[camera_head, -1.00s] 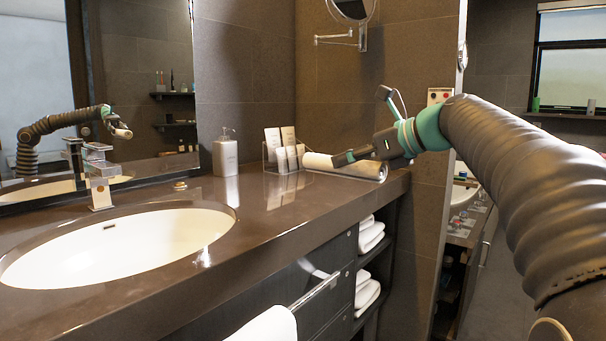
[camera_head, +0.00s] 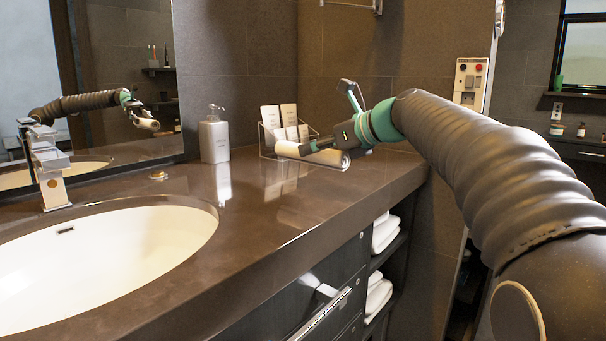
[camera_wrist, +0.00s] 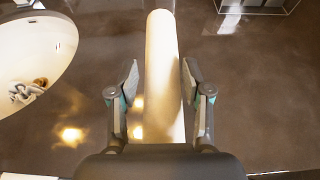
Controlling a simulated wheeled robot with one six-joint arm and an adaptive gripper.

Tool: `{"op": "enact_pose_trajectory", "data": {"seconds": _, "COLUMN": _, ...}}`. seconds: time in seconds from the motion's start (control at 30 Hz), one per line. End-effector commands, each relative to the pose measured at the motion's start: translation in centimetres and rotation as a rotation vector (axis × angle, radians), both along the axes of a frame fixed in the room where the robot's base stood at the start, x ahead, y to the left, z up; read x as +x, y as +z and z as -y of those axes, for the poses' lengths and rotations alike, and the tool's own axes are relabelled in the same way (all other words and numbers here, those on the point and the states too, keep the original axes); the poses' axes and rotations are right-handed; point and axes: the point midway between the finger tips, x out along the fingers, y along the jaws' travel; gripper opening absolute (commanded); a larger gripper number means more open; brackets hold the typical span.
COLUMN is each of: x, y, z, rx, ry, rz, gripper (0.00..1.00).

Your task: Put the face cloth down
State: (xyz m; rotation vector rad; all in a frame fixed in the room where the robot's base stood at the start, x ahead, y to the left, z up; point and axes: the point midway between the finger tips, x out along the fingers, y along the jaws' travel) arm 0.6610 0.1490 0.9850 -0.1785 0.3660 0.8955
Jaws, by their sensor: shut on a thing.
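The face cloth is a white roll (camera_head: 296,152), held by my gripper (camera_head: 322,146) over the counter (camera_head: 262,207), in front of the card holder. In the wrist view the cloth (camera_wrist: 162,75) runs lengthwise between the two fingers of my gripper (camera_wrist: 160,80), its far end pointing up the picture. My gripper is shut on it, though small gaps seem to show beside the roll in that view. The roll looks raised off the counter; the exact height is hard to tell. The mirror also shows my gripper and the roll.
A clear holder with cards (camera_head: 284,130) stands behind the roll, with a soap dispenser (camera_head: 214,137) to its left. The sink (camera_head: 100,255) and faucet (camera_head: 48,170) are at the left. Bare counter lies between sink and roll. Folded towels (camera_head: 383,235) sit on shelves below.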

Motion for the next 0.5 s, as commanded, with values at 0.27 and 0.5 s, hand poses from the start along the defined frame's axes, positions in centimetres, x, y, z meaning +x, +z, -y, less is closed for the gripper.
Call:
{"op": "enact_pose_trajectory", "data": {"seconds": 0.27, "x": 1.3, "y": -2.0, "z": -3.0, "rx": 0.000, "ry": 0.001, "rz": 0.000, "gripper": 0.20}}
{"op": "enact_pose_trajectory", "data": {"seconds": 0.5, "x": 1.4, "y": -4.0, "z": -3.1, "rx": 0.001, "ry": 0.001, "rz": -0.003, "gripper": 0.20}}
